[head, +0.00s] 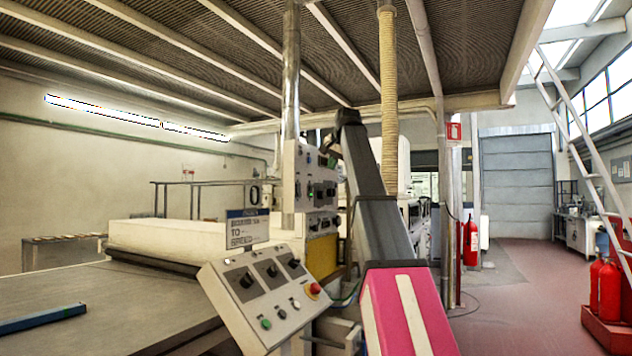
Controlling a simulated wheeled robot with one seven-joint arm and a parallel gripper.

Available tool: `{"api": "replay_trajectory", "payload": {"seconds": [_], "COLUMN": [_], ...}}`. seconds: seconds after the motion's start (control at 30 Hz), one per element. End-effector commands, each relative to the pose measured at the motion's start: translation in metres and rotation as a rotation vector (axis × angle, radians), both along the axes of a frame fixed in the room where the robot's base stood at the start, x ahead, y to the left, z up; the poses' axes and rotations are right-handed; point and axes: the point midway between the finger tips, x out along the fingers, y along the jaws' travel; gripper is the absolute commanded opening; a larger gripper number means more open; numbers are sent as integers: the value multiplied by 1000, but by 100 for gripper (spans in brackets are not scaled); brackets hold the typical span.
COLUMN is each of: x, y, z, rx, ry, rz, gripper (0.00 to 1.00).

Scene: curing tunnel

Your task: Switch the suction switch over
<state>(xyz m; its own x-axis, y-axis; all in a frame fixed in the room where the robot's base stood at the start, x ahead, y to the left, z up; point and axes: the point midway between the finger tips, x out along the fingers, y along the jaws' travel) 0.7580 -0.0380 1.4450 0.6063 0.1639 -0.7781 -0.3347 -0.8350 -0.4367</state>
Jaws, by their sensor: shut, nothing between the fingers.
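No label that I can read marks the suction switch. A slanted grey control panel (262,290) in the foreground carries several black rotary switches (271,269), small push buttons (266,324) and a red emergency stop (313,289). A taller upright control box (301,165) behind it also has knobs and buttons. My arm rises from the bottom centre. My gripper (325,151) looks small and dark at its far end, in front of or beside the upright box's upper right. It is shut and empty. Whether it touches the box cannot be told, and my arm hides what lies behind it.
A wide conveyor bed (110,305) fills the left, with a blue bar (42,318) on it. A sign (248,228) stands behind the slanted panel. Red extinguishers (609,291) and a ladder (585,130) are at the right. The floor between is clear.

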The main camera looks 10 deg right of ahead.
Motion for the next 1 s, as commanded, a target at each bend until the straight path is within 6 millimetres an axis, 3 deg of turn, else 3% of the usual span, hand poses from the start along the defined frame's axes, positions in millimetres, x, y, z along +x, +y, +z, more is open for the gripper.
{"api": "replay_trajectory", "payload": {"seconds": [0.6, 0.8, 1.0], "x": [62, 78, 83], "y": [17, 40, 48], "z": [-80, -73, -72], "rx": [0, -1, -1], "ry": [2, 0, 0], "rz": [2, 2, 1], "gripper": [0, 0, 0]}}
